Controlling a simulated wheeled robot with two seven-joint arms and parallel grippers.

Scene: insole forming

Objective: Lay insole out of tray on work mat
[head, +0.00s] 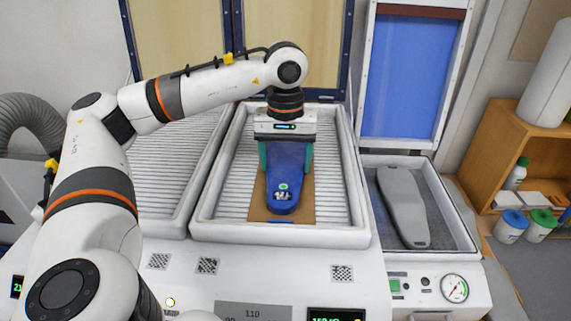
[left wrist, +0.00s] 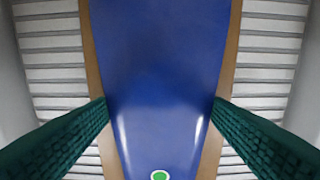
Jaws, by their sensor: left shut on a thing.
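The blue insole (head: 284,182) lies lengthwise over a brown board (head: 258,208) inside the white-rimmed slatted tray (head: 343,190) in the middle of the head view. A green dot and a small white mark show near its front end. My left gripper (head: 286,157) points down from above, its teal fingers on both sides of the insole, shut on it. In the left wrist view the fingers touch both long edges of the insole (left wrist: 160,60). The insole's back end is hidden under the gripper in the head view. My right gripper is not in view.
A second slatted tray (head: 155,165) is at the left, partly behind my left arm. At the right, a grey foot-shaped form (head: 401,205) lies in a recessed bin (head: 452,220). A pressure gauge (head: 454,288) and buttons are on the front panel. A wooden shelf stands at the far right.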

